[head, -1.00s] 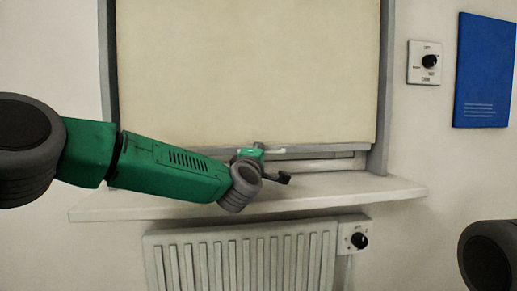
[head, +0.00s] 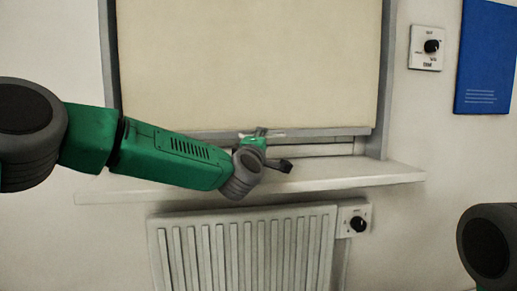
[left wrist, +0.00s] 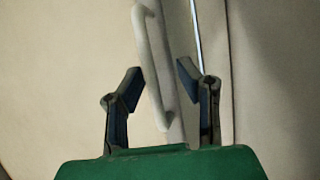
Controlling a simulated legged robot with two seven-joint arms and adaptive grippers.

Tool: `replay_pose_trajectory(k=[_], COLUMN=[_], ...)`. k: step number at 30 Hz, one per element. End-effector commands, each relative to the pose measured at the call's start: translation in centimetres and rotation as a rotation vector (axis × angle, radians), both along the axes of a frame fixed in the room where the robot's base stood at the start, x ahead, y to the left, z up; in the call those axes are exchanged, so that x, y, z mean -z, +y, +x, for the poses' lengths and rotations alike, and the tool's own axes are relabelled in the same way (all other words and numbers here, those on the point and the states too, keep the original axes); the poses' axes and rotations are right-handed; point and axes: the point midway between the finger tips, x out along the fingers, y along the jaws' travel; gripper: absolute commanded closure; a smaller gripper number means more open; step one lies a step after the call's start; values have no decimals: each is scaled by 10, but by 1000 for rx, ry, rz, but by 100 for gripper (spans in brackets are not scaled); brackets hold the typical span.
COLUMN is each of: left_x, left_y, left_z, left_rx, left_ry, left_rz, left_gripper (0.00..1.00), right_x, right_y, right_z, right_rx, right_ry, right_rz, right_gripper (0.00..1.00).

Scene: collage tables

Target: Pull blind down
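The cream blind (head: 250,65) covers most of the window. Its grey bottom bar (head: 335,132) hangs a little above the sill, leaving a narrow gap. A white handle (left wrist: 151,60) is on the bar and shows large in the left wrist view; in the head view it is partly hidden by my gripper. My left gripper (head: 272,150) is at the bar, near the middle of the window. In the left wrist view its dark fingers (left wrist: 160,82) are apart, with the handle's near end between them. I cannot tell whether either finger touches it. My right gripper is out of view.
The white sill (head: 350,175) juts out just below my left gripper. A ribbed radiator (head: 245,250) with a dial (head: 357,224) is under it. A wall switch (head: 427,47) and a blue panel (head: 485,60) are to the right. My right arm shows at the lower right.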

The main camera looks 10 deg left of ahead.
Motion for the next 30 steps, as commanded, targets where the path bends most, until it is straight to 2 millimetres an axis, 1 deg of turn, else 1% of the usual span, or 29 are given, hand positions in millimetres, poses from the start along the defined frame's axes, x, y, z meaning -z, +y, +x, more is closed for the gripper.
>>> replay_pose_trajectory(k=[5,12,18,21,24,30], left_x=[4,13,19,21,22,22], left_y=[3,9,12,13,13,13], left_z=[-24,-71,-101,-110,-113,-114], left_rx=[2,4,4,3,3,2], left_ry=[1,3,4,4,4,3], left_rz=[1,2,1,1,1,1], left_gripper=[69,69,69,69,69,69], right_x=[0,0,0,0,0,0], right_y=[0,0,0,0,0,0], right_z=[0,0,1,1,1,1], right_rx=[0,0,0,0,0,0], right_ry=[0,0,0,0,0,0], right_rz=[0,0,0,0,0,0], right_gripper=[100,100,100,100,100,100])
